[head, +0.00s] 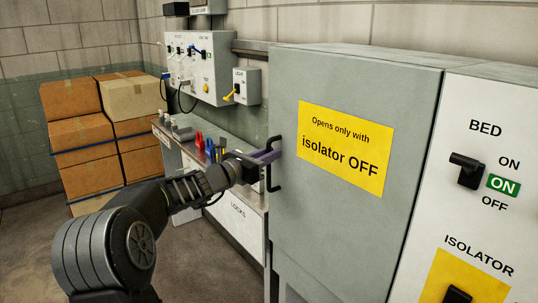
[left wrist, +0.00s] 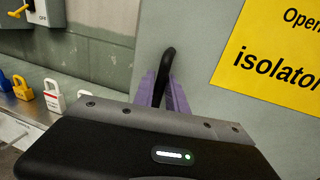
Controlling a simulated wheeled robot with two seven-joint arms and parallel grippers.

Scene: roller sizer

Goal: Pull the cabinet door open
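The grey cabinet door (head: 330,225) stands at right centre and looks flush with its cabinet. It bears a yellow sign (head: 345,148) reading "Opens only with isolator OFF". A black bar handle (head: 272,180) is upright near its left edge; it also shows in the left wrist view (left wrist: 168,58). My left gripper (head: 268,156) is at the handle's upper part. In the left wrist view its purple fingers (left wrist: 164,92) lie close on both sides of the handle and look shut on it. My right gripper is not in view.
Right of the door, a white panel carries a BED switch (head: 467,170) with a green ON label and an ISOLATOR switch (head: 457,295), cut off below. Padlocks (head: 210,147) sit on a bench left of the door. Stacked boxes (head: 85,145) stand at far left. Floor left of the door is clear.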

